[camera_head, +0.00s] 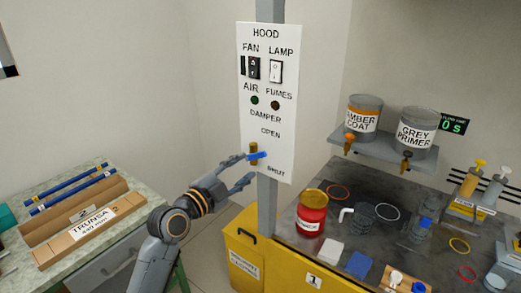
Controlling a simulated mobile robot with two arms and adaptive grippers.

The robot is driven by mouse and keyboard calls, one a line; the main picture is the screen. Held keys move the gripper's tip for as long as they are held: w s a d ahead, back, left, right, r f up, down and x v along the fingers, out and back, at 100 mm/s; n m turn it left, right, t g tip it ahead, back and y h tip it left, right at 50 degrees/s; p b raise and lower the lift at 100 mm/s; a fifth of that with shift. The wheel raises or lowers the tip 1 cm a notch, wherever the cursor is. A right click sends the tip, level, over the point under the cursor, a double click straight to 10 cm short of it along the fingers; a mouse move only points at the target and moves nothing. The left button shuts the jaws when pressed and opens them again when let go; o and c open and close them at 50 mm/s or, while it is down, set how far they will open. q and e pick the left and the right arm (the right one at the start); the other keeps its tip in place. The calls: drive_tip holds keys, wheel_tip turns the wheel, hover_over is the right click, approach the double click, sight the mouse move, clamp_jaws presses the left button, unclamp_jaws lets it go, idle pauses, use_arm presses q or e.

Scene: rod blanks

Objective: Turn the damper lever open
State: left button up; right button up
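The white hood panel (282,60) stands upright on a grey post. Its damper lever (258,155) is a short blue bar at a brass-coloured knob (253,147), below the word DAMPER. The bar points right, between the OPEN label (270,132) above and the SHUT label (275,170) below; its exact setting is hard to tell. My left gripper (250,167) is open at the panel's lower left edge. Its upper fingertip is close to the lever's left end; I cannot tell whether they touch. My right gripper is not in view.
Above the lever are the fan switch (253,68) and lamp switch (276,71). A dark bench (335,235) at right holds a red can (312,214) and several small items. A shelf (370,146) carries two paint pots.

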sight(259, 156)
use_arm(q)
drive_tip(key=p+x, duration=0.1)
drive_tip(key=x, duration=0.6)
drive_tip(key=shift+w+p, duration=0.15)
drive_tip(key=shift+p, duration=0.2)
drive_tip(key=shift+w+d+f, duration=0.1)
drive_tip(key=shift+w+d, duration=0.25)
drive_tip(key=shift+w, duration=0.2)
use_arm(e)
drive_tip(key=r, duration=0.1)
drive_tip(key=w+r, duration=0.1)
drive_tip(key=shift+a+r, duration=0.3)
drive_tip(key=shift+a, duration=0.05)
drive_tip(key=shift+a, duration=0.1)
use_arm(q)
drive_tip(key=c, duration=0.7)
clamp_jaws()
